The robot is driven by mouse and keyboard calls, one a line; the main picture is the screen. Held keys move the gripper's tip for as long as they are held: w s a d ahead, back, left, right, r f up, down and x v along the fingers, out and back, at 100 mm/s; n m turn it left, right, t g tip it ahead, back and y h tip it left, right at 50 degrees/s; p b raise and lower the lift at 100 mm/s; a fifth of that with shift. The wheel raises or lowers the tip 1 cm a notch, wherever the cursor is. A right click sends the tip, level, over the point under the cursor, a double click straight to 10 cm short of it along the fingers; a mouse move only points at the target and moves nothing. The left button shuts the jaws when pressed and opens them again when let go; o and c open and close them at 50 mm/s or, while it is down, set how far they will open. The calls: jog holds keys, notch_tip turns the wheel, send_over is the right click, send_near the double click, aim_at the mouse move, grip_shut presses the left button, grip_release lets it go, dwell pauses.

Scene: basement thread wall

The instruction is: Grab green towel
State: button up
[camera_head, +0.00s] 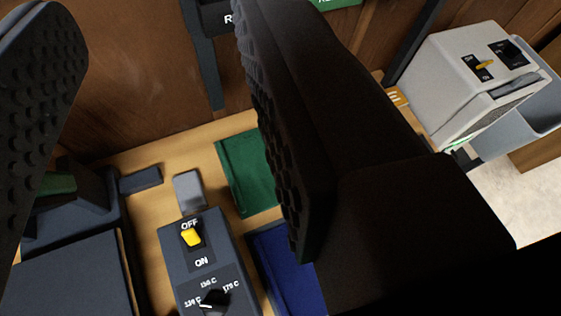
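The green towel (246,172) lies folded flat on the wooden bench top, near the middle of the head camera view. Its right part is hidden behind my gripper's right finger. My gripper (165,150) is open, with one dark studded finger at the far left and the other right of centre. Nothing is held between the fingers. The towel shows just left of the right finger, and I cannot tell how far below the fingers it lies.
A blue folded cloth (283,268) lies in front of the towel. A dark control box (208,268) with a yellow switch stands left of it, near a small grey block (188,191). A dark machine (75,270) is at lower left. A white device (468,80) is at upper right.

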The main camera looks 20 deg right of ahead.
jog(key=w+f+n+g, duration=0.1)
jog(key=w+f+g, duration=0.1)
jog(key=w+f, duration=0.55)
jog(key=w+f+g, duration=0.3)
jog(key=w+f, duration=0.1)
jog(key=f, duration=0.7)
jog(key=n+g+p, duration=0.1)
jog(key=g, duration=0.5)
send_near(229, 173)
jog(key=f, duration=0.3)
jog(key=shift+s+d+y+b, duration=0.2)
jog(key=shift+d+y+b, duration=0.15)
jog(key=shift+d+y, duration=0.05)
jog(key=shift+w+r+b+x, duration=0.1)
jog(key=shift+w+b+x, duration=0.1)
jog(key=shift+x, duration=0.8)
jog(key=shift+w+r+b+x, duration=0.1)
jog(key=shift+w+b+x, duration=0.15)
jog(key=shift+x, duration=0.8)
jog(key=shift+w+r+b+x, duration=0.1)
jog(key=shift+w+b+x, duration=0.1)
jog(key=shift+x, duration=0.8)
jog(key=shift+a, duration=0.15)
grip_shut()
